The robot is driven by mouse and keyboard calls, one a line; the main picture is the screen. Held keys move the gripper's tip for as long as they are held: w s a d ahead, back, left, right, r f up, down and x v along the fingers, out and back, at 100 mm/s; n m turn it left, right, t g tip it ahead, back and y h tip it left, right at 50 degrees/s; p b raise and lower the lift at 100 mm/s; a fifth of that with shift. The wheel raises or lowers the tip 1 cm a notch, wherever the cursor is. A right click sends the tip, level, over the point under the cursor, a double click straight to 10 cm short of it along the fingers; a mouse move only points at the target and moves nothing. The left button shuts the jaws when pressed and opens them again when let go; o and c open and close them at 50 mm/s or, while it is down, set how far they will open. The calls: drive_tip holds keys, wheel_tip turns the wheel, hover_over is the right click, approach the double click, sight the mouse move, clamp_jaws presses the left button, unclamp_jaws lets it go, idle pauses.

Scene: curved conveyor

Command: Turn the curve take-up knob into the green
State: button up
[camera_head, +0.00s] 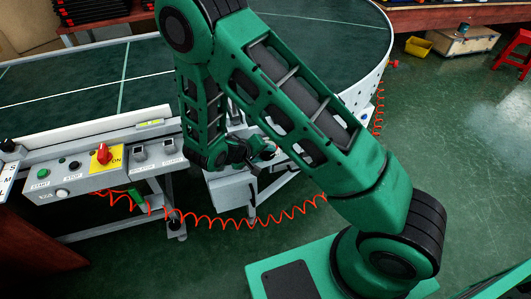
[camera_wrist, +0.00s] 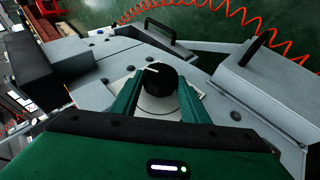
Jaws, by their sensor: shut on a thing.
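The take-up knob (camera_wrist: 160,76) is black and round with a white pointer line, seen from above in the wrist view. It sits on a light dial plate (camera_wrist: 157,106) on a grey metal housing; any green zone on the plate is hidden or cannot be made out. My gripper (camera_wrist: 160,88) has its two green fingers on either side of the knob and is shut on it. In the head view my gripper (camera_head: 252,158) is at the grey housing under the conveyor edge, and the arm hides most of the knob.
A control panel (camera_head: 85,170) with a red switch on a yellow plate (camera_head: 104,156) stands to the left. A coiled red hose (camera_head: 230,220) hangs below the housing. Black handles (camera_wrist: 172,41) stick up near the gripper. The green conveyor belt (camera_head: 130,75) curves behind.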

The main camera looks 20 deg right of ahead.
drive_tip(key=shift+a+f+n+h, duration=0.2)
drive_tip(key=shift+h, duration=0.55)
drive_tip(key=shift+a+f+n+h, duration=0.15)
drive_tip(key=shift+n+h, duration=0.05)
drive_tip(key=shift+h, duration=0.55)
drive_tip(key=shift+t, duration=0.3)
drive_tip(key=o, duration=1.1)
drive_tip(key=v, duration=1)
drive_tip(key=shift+s+a, duration=0.1)
drive_tip(key=shift+a, duration=0.3)
